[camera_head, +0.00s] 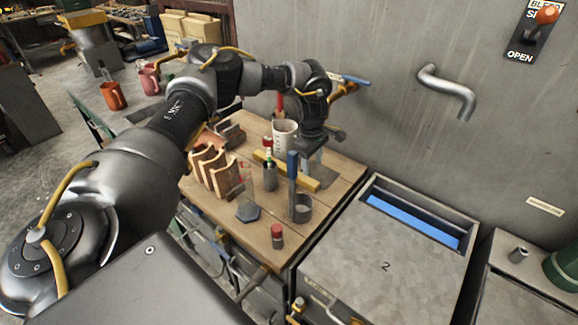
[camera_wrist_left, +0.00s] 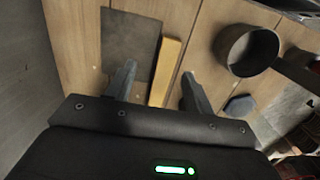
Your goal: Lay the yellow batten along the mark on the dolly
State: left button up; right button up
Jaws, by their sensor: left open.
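The yellow batten (camera_head: 300,178) lies flat on the plank top (camera_head: 328,208), apparently the dolly's, among other items. Its near end shows in the left wrist view (camera_wrist_left: 166,68), beside a dark grey rectangular patch (camera_wrist_left: 130,40). That patch also shows in the head view (camera_head: 343,171); I cannot tell if it is the mark. My left gripper (camera_head: 311,166) points down over the batten's right part. In the left wrist view its open fingers (camera_wrist_left: 158,84) stand either side of the batten's line, with nothing held. My right gripper is not in view.
A wooden rack (camera_head: 212,170) is left. A grey bin (camera_head: 380,270) adjoins right; the wall rises behind.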

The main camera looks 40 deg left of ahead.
aim_at(304, 177)
pick_arm(q)
jog(key=shift+s+a+g+y, duration=0.2)
jog(key=shift+s+a, duration=0.1)
jog(key=shift+a, duration=0.25)
jog(key=shift+s+a+g+y, duration=0.1)
jog(key=shift+s+a+y, duration=0.15)
jog(key=shift+a, duration=0.3)
jog(key=shift+f+p, duration=0.4)
jog(key=shift+f, duration=0.9)
notch_tip(304, 177, down, 4)
jog(key=shift+f+p, duration=0.25)
jog(key=shift+p, duration=0.9)
jog(key=shift+f, duration=0.2)
grip_shut()
